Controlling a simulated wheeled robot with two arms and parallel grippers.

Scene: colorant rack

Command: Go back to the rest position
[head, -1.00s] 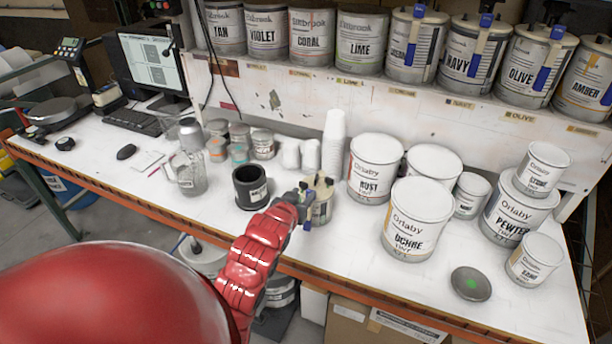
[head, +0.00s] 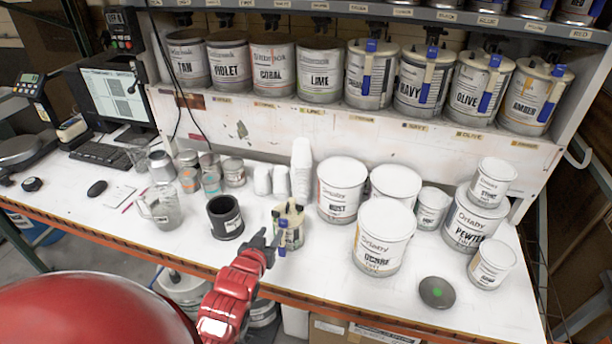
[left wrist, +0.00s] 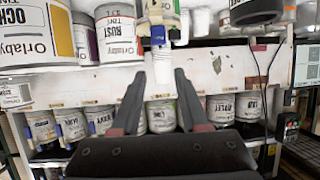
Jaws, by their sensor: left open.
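My left gripper (head: 266,243) is over the front edge of the bench, at the lower left of a small pump-topped can (head: 290,228). In the left wrist view my gripper (left wrist: 156,82) has its two dark fingers spread, with nothing between them. The pump-topped can, with its blue part, shows upside down beyond the fingertips in the left wrist view (left wrist: 158,30). My right gripper is in neither view.
A black cup (head: 225,216) and a clear jug (head: 160,207) stand left of the small can. White RUST (head: 338,190) and OCHRE (head: 383,238) tins stand to its right. Labelled cans line the shelf above.

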